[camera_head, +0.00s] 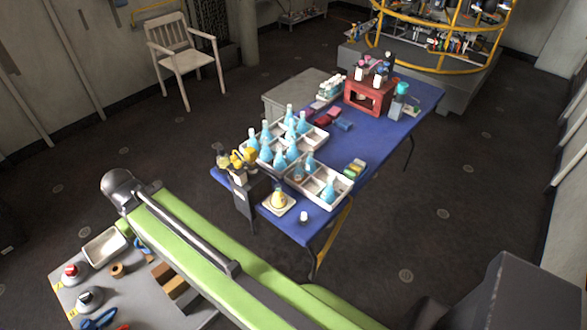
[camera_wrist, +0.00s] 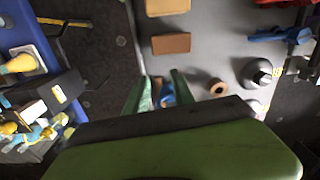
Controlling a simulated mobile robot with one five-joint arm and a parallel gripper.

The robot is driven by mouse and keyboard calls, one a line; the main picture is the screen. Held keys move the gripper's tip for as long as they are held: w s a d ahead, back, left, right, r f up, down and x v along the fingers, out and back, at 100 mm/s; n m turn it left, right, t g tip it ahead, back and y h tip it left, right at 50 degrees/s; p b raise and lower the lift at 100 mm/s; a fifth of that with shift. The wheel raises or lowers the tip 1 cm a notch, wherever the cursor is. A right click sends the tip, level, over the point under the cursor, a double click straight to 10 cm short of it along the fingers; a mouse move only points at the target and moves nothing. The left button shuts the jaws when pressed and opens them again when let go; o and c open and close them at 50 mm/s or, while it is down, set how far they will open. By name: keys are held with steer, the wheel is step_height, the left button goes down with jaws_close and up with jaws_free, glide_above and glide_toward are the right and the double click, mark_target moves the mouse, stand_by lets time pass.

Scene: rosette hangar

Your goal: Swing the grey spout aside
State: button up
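I cannot make out a grey spout for certain in either view. My gripper (camera_wrist: 160,77) shows in the wrist view with its two green fingers apart. A blue object (camera_wrist: 166,97) shows in the gap between them, seemingly on the grey bench below rather than held. In the head view my green arm reaches toward the left, and the gripper is mostly hidden behind it. A dark box with a white label (camera_head: 245,200) stands at the near left end of the blue table; it also shows in the wrist view (camera_wrist: 48,98), left of my gripper.
The blue table (camera_head: 372,145) holds flasks in white trays and a red rack (camera_head: 368,95). Dark floor lies open to the right.

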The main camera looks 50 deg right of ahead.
steer(key=shift+y, duration=0.7)
steer(key=d+f+b, duration=0.1)
steer(key=f+b, duration=0.1)
steer(key=d+f+b, duration=0.2)
steer(key=shift+s+d, duration=0.15)
steer(key=shift+s, duration=0.05)
steer(key=d+f+t+y+b, duration=0.2)
steer(key=d+f+y+b, duration=0.1)
steer(key=d+f+b, duration=0.4)
steer(key=m+t+h+b, duration=0.1)
steer(key=t+h+b, duration=0.1)
steer(key=t+b, duration=1.75)
glide_toward(264, 172)
steer(key=w+g+b, duration=0.1)
steer(key=w, duration=0.2)
steer(key=w+r+g+b, duration=0.1)
steer(key=w, duration=0.2)
steer(key=w+r+g+b, duration=0.1)
steer(key=w, duration=0.2)
steer(key=shift+w+a+r+g+h+b, duration=0.2)
steer(key=shift+w+a+g+h+b, duration=0.1)
steer(key=shift+a+b, duration=0.1)
